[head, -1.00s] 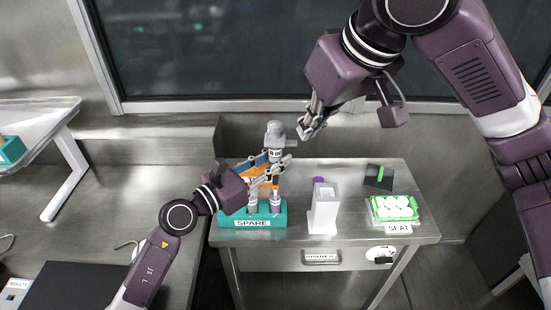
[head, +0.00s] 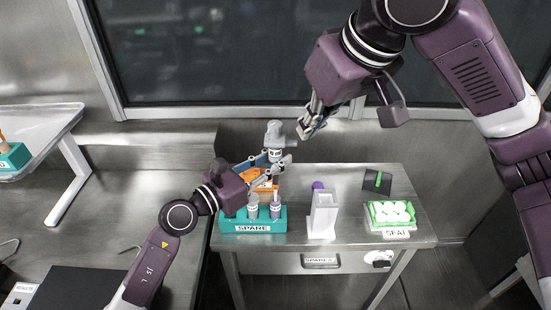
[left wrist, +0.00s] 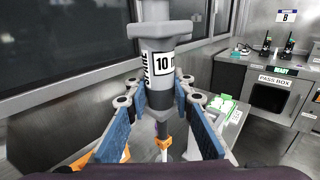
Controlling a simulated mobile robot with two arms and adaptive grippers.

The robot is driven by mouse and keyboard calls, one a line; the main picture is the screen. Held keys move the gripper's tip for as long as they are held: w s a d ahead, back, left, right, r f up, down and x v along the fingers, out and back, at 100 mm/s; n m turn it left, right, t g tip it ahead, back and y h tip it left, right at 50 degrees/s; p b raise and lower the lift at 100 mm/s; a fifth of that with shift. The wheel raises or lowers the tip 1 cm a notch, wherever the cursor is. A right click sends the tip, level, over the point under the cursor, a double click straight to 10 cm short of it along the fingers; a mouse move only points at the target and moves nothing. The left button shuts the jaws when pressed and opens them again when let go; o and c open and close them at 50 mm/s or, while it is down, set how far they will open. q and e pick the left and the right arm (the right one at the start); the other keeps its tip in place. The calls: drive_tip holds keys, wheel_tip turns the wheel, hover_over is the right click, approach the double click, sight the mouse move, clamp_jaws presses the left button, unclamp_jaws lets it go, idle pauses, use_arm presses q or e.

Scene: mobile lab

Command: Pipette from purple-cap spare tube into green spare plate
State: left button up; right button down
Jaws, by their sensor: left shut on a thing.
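My left gripper (head: 280,167) is shut on a grey pipette (head: 275,140), held upright above the back of the spare table. In the left wrist view the pipette (left wrist: 157,75) stands between the blue finger pads, with a "10" label. The teal SPARE rack (head: 237,225) holds tubes, one with purplish contents (head: 276,207); the pipette's lower end is partly hidden near it.
A white upright stand (head: 323,215) is between rack and plate. A dark block with a green strip (head: 377,181) stands behind the plate. An orange item (head: 262,182) lies behind the rack. The wall and window are close behind.

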sight(273, 135)
use_arm(q)
drive_tip(key=shift+r+p, duration=3.45)
drive_tip(key=shift+r, duration=0.25)
